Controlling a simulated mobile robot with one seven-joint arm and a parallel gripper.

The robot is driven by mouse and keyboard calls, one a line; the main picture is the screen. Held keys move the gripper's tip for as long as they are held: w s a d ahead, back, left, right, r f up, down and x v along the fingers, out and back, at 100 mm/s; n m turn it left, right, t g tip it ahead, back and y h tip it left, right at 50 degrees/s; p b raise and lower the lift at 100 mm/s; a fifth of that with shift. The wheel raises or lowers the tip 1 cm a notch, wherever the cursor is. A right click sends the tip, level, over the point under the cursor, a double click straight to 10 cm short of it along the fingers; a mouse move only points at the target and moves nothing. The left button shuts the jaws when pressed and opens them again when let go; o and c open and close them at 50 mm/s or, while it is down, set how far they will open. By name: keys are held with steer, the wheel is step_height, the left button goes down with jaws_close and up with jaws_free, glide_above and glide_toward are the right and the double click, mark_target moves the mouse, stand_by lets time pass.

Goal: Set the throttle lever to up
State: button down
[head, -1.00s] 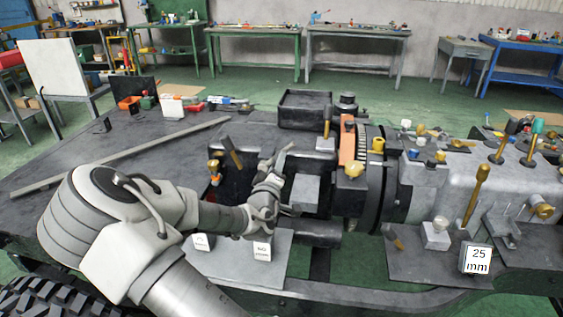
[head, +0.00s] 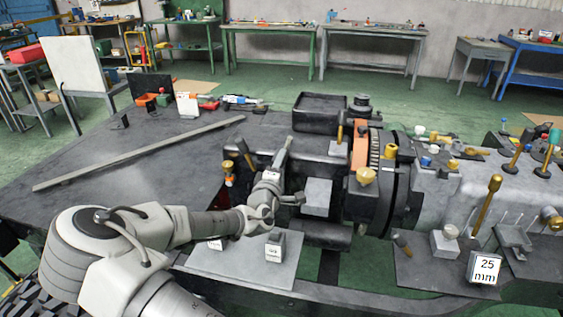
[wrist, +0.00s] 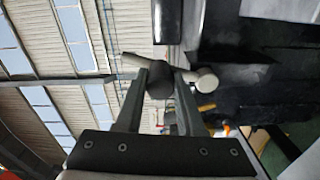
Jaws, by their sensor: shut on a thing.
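My gripper (head: 287,142) is at the left part of the machine, with its fingers pointing away from the head camera. In the wrist view my gripper (wrist: 158,92) is shut on a lever (wrist: 158,82) with a dark round part between the fingers. A pale rod sticks out to its left, and a grey rounded end shows at its right. My fingers and hand hide most of this lever in the head view. I cannot read a label that names it as the throttle lever.
A dark tilted lever (head: 246,154) and a brass-and-orange knob (head: 228,176) stand close on the left. A grey block (head: 317,196) is close on the right. A flat plate (head: 240,268) with small label blocks lies in front. A long bar (head: 140,153) lies on the dark deck.

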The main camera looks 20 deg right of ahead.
steer(key=c, duration=0.5)
jaws_free()
steer(key=shift+a, duration=0.1)
steer(key=p+v, duration=0.1)
steer(key=v, duration=1.6)
steer(key=shift+s+a, duration=0.1)
steer(key=shift+s, duration=0.1)
